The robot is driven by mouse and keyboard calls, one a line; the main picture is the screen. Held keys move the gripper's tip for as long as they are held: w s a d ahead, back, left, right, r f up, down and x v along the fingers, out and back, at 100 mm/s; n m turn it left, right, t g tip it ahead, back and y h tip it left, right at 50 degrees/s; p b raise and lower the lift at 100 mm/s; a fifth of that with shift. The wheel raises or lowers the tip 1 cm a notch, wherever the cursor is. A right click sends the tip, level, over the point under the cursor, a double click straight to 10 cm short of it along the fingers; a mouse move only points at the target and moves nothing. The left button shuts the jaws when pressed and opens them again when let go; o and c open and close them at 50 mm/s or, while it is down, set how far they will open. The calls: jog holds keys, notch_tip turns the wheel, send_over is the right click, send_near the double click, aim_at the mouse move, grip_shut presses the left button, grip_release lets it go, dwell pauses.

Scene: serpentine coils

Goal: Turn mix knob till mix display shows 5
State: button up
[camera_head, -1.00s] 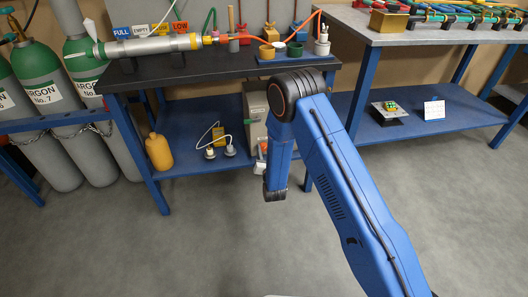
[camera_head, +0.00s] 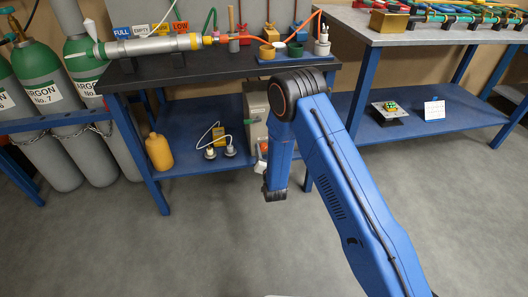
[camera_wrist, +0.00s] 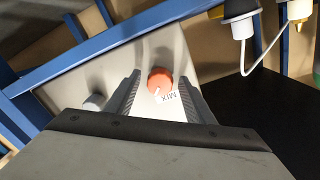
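The mix knob (camera_wrist: 160,81) is round and orange-red with a white pointer mark, on a pale grey panel (camera_wrist: 75,84) in the wrist view. A white label reading MIX (camera_wrist: 167,97) appears upside down beside it. My gripper (camera_wrist: 160,77) is open, with one dark finger on each side of the knob. Gaps show between the fingers and the knob, and I cannot tell whether the tips reach its depth. No mix display reading is visible.
A smaller grey knob (camera_wrist: 95,102) sits left of the fingers on the panel. A blue bench beam (camera_wrist: 110,40) crosses above it. In the head view, a yellow bottle (camera_head: 159,152) and white-cabled plugs (camera_head: 211,153) are on the lower shelf (camera_head: 187,166). The floor in front is clear.

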jog(key=shift+s, duration=0.1)
jog(key=v, duration=1.7)
jog(key=shift+d+f, duration=0.1)
